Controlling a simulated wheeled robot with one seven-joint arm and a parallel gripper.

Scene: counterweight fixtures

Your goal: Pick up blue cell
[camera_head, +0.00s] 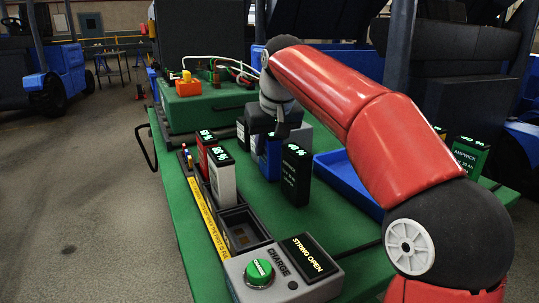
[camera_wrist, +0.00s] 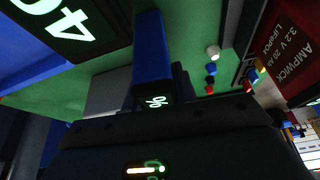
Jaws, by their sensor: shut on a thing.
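The blue cell (camera_head: 270,160) stands on or just above the green bench top in the head view, partly hidden by my gripper and a black cell. In the wrist view its blue side (camera_wrist: 152,45) runs up from the jaws, with a lit "%" at its near end. My gripper (camera_head: 283,124) is over the cell's top and shut on it; in the wrist view the dark jaws (camera_wrist: 155,92) are around its near end. I cannot tell whether its bottom touches the bench.
A black cell (camera_head: 296,177) marked 40 % stands close in front. Red (camera_head: 206,150) and white (camera_head: 222,178) cells stand in a row at left, before an empty socket (camera_head: 241,231). The charge box (camera_head: 308,258) reads "STRING OPEN". A blue tray (camera_head: 350,180) lies at right.

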